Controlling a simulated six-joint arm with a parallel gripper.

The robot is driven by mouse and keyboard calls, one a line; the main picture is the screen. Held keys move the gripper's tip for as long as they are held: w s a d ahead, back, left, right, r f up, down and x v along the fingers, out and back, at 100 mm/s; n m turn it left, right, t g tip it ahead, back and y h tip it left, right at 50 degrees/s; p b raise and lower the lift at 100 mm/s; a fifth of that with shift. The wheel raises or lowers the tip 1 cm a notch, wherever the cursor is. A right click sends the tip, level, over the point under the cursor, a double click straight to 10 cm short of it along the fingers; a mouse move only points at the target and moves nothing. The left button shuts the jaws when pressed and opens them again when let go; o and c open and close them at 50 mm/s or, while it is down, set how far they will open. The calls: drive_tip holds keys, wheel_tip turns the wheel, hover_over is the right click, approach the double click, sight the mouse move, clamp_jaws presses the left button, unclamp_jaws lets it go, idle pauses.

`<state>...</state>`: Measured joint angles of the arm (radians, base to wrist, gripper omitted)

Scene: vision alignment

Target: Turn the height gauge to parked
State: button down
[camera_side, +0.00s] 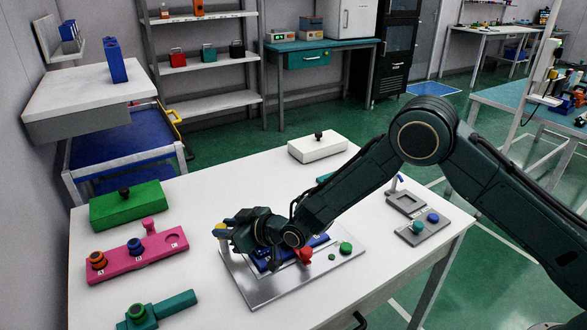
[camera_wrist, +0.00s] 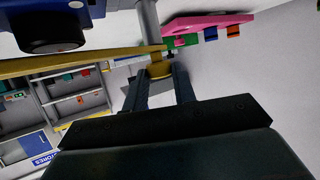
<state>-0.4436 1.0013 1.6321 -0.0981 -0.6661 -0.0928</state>
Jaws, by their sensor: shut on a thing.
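The height gauge looks to be a long yellow bar (camera_wrist: 85,62) with a yellow collar around a grey post (camera_wrist: 149,25). The bar runs left from the post in the wrist view, below a blue body with a black lens (camera_wrist: 52,44). My gripper (camera_wrist: 160,74) has its two fingers on either side of the yellow collar, shut on it. In the side view my gripper (camera_side: 228,230) is over the left part of the grey plate (camera_side: 270,292), with a bit of yellow (camera_side: 220,227) at its tip. My wrist hides most of the gauge there.
A blue unit (camera_side: 318,241), red knob (camera_side: 305,255) and green button (camera_side: 345,248) are on the plate. A pink block (camera_side: 140,262), green block (camera_side: 125,208) and teal block (camera_side: 175,306) lie left. A white box (camera_side: 318,149) stands behind; grey trays (camera_side: 422,232) lie right.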

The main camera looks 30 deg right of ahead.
drive_tip(key=shift+a+m+h, duration=0.15)
drive_tip(key=shift+m+h, duration=0.15)
drive_tip(key=shift+s+a+m+t+h, duration=0.15)
drive_tip(key=shift+m+t+h, duration=0.15)
drive_tip(key=shift+m+h, duration=0.55)
drive_tip(key=shift+w+a+m+t+h, duration=0.15)
drive_tip(key=shift+m+t+h, duration=0.15)
drive_tip(key=shift+m+h, duration=0.55)
drive_tip(key=shift+s+a+m+t+h, duration=0.15)
drive_tip(key=shift+m+t+h, duration=0.15)
drive_tip(key=shift+m+h, duration=0.55)
drive_tip(key=shift+a+m+h, duration=0.15)
drive_tip(key=shift+m+h, duration=0.7)
drive_tip(key=shift+h, duration=0.35)
drive_tip(key=shift+a+m+h, duration=0.15)
drive_tip(key=shift+m+h, duration=0.65)
drive_tip(key=shift+h, duration=0.35)
drive_tip(key=shift+a+m+g+h, duration=0.1)
drive_tip(key=shift+m+g+h, duration=0.7)
drive_tip(key=shift+m+h, duration=0.55)
drive_tip(key=c, duration=1.1)
unclamp_jaws()
drive_tip(key=v, duration=1.3)
drive_tip(key=shift+s+a+r, duration=0.15)
drive_tip(key=shift+a+r, duration=0.05)
